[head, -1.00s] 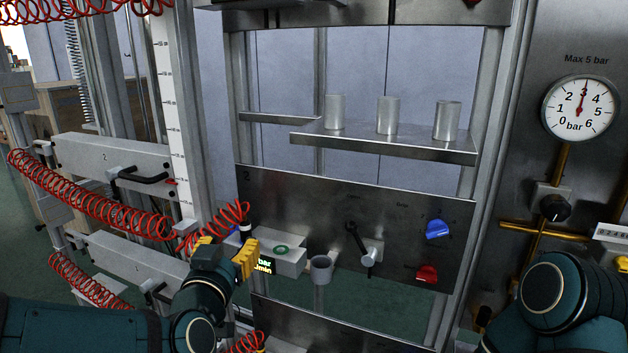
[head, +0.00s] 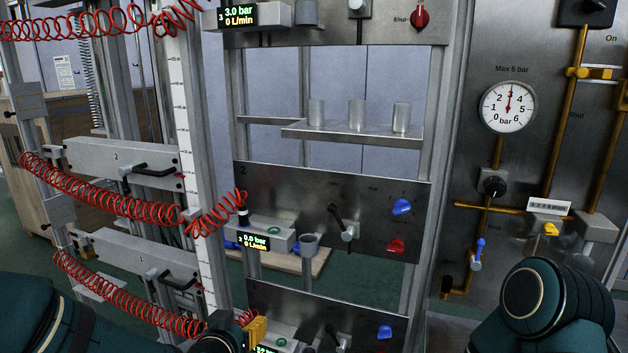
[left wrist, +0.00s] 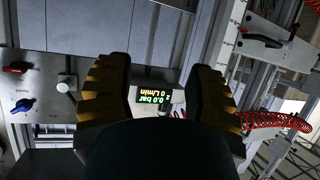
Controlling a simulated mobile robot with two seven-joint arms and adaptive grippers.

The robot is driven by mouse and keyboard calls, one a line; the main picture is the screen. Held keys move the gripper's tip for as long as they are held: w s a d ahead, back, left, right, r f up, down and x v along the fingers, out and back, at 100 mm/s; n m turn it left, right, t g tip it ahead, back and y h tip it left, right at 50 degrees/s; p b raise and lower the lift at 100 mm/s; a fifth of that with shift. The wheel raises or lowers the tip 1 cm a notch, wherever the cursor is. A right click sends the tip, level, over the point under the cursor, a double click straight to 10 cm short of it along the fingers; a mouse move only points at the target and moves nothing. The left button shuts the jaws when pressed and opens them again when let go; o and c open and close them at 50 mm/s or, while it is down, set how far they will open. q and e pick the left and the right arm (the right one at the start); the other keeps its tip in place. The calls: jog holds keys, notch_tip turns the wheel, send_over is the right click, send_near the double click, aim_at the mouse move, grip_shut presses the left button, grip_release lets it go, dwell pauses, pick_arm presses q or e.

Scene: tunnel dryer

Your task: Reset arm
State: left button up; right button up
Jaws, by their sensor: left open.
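My left gripper (head: 256,330) is low in the head view, in front of the lower steel panel. Its yellow fingers also show in the left wrist view (left wrist: 160,95), spread wide apart with nothing between them. Behind that gap is a display box (left wrist: 157,100) reading 0.0 bar and 0 L/min. In the head view, the display (head: 254,242) of panel 2 reads the same. My right arm shows at the lower right, but its gripper is not in view.
Panel 2 (head: 300,190) carries a black lever (head: 338,220), a blue knob (head: 402,207) and a red knob (head: 396,245). Three metal cups stand on a shelf (head: 345,137). Red coiled hoses (head: 100,195) hang at the left. A pressure gauge (head: 508,107) reads about 3 bar.

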pick_arm(q)
jog(key=s+d+f+n+g+h, duration=0.1)
jog(key=s+f+g, duration=0.5)
jog(key=f, duration=0.8)
jog(key=s+d+f+n+g+h, duration=0.1)
jog(key=s+d+f+g, duration=0.2)
jog(key=s+f, duration=0.9)
notch_tip(320, 180, down, 3)
jog(key=g, duration=0.2)
jog(key=shift+n+g, duration=0.3)
jog(key=shift+g, duration=0.1)
pick_arm(e)
jog(key=shift+s+a+r, duration=0.1)
jog(key=shift+s, duration=0.6)
pick_arm(q)
jog(key=shift+w+d, duration=0.1)
